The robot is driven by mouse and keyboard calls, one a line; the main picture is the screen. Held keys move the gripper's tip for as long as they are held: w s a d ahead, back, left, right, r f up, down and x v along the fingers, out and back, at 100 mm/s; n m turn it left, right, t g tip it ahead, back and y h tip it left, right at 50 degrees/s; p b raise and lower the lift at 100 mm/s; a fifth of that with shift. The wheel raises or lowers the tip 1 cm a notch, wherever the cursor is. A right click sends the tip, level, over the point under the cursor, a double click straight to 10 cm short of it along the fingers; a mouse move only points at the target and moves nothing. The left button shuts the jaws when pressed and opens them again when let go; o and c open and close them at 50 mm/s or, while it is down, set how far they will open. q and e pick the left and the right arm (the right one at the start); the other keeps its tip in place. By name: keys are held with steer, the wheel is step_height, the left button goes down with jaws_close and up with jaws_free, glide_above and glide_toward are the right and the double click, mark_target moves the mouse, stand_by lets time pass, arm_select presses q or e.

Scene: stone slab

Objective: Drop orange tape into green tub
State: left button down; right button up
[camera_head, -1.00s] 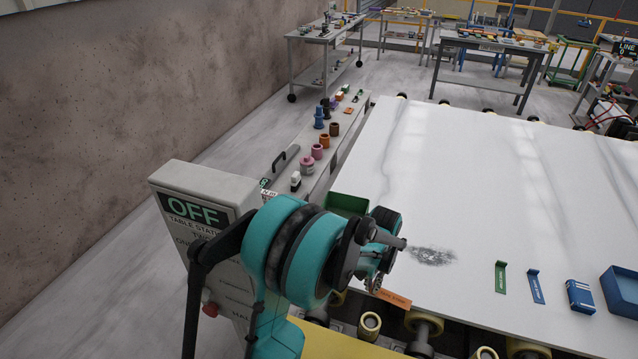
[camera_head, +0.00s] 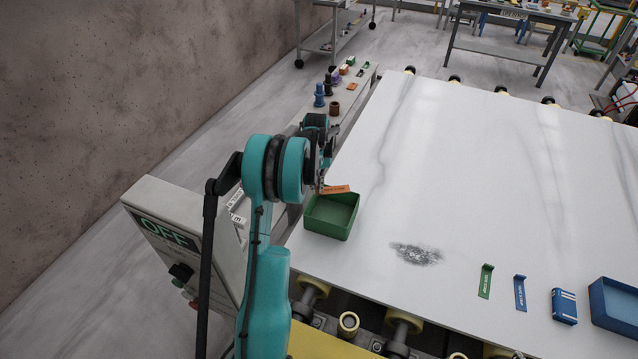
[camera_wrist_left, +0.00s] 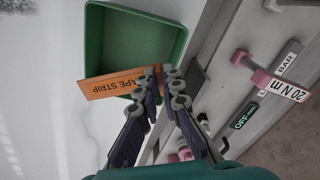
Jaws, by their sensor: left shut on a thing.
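The orange tape (camera_head: 334,189) is a flat strip, lettered "TAPE STRIP" in the left wrist view (camera_wrist_left: 112,84). My left gripper (camera_head: 320,186) is shut on one end of it. The tub is an open box at the left corner of the white slab, and the inside that shows is empty. My left gripper also shows in the left wrist view (camera_wrist_left: 163,80), its fingers at the strip's end. My right gripper is not in view.
On the white slab (camera_head: 450,180) lie a green strip (camera_head: 485,281), a blue strip (camera_head: 520,293), a blue box (camera_head: 564,306) and a blue tub (camera_head: 616,306). A narrow shelf with several fittings (camera_head: 335,107) runs along the slab's left side. The slab's middle is clear.

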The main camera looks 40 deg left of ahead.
arm_select(q)
step_height(320, 180, down, 6)
steer(key=b, duration=0.3)
steer(key=shift+w, duration=0.1)
steer(key=c, duration=1.6)
jaws_free()
step_height(320, 180, up, 12)
steer(key=shift+f, duration=0.1)
